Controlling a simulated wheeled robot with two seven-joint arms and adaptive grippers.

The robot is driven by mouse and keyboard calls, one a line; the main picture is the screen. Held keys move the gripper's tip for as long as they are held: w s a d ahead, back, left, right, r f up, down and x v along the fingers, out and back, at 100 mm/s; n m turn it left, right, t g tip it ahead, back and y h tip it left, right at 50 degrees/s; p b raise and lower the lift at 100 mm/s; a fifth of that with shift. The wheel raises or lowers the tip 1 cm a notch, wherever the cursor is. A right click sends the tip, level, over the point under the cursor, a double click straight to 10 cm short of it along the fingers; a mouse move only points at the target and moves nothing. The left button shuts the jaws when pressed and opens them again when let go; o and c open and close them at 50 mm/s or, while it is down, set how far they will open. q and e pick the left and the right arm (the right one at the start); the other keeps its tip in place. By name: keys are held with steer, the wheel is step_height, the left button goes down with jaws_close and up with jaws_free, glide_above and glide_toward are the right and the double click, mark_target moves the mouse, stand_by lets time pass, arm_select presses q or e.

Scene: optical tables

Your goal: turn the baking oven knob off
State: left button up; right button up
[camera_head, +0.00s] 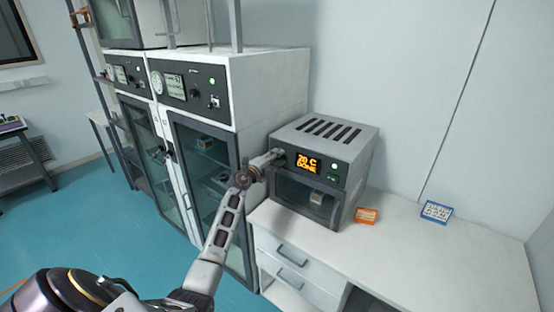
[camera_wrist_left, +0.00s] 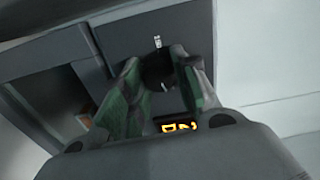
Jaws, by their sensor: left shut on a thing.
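The grey baking oven (camera_head: 358,160) stands on a white bench, with slots in its top and a lit orange display (camera_head: 308,163) that seems to read "20 C DONE". My left gripper (camera_head: 276,156) reaches the oven's front panel, left of the display, and hides the knob in the head view. In the left wrist view, the dark round knob (camera_wrist_left: 157,74) sits between the two green-grey fingers of my left gripper (camera_wrist_left: 163,84), which are shut on it. Part of the display (camera_wrist_left: 180,127) shows below the fingers there. My right gripper is not in view.
Tall white cabinets (camera_head: 268,95) with glass doors stand to the left. The bench's right part is clear.

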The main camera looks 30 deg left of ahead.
arm_select(q)
steer(key=shift+a+n, duration=0.1)
steer(key=shift+n, duration=7.4)
steer(key=o, duration=1)
steer(key=s+a, duration=0.1)
steer(key=s, duration=1.1)
